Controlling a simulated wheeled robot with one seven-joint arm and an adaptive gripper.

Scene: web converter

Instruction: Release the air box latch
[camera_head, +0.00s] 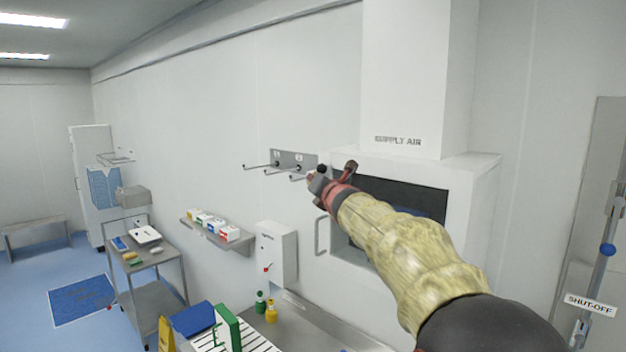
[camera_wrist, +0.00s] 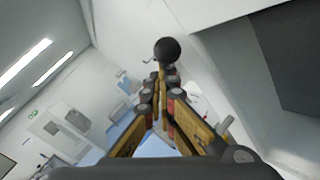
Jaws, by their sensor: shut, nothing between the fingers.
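The white air box (camera_head: 473,190) is on the wall under the duct marked "SUPPLY AIR". Its dark front panel (camera_head: 410,190) is partly hidden behind my arm, and also shows at the upper right in the wrist view (camera_wrist: 290,50). A black ball knob (camera_wrist: 167,51), perhaps the latch's, is just beyond my fingertips; it also shows in the head view (camera_head: 322,169). My gripper (camera_wrist: 160,88) is shut and empty, pointing at the knob. In the head view my gripper (camera_head: 325,182) is at the box's upper left. I cannot tell whether it touches the knob.
A grey bar handle (camera_head: 320,236) is at the box's left edge. A hook rack (camera_head: 294,160) is on the wall behind my gripper. A white wall cabinet (camera_head: 277,252), a shelf of small boxes (camera_head: 217,234) and a steel counter (camera_head: 320,325) are lower down.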

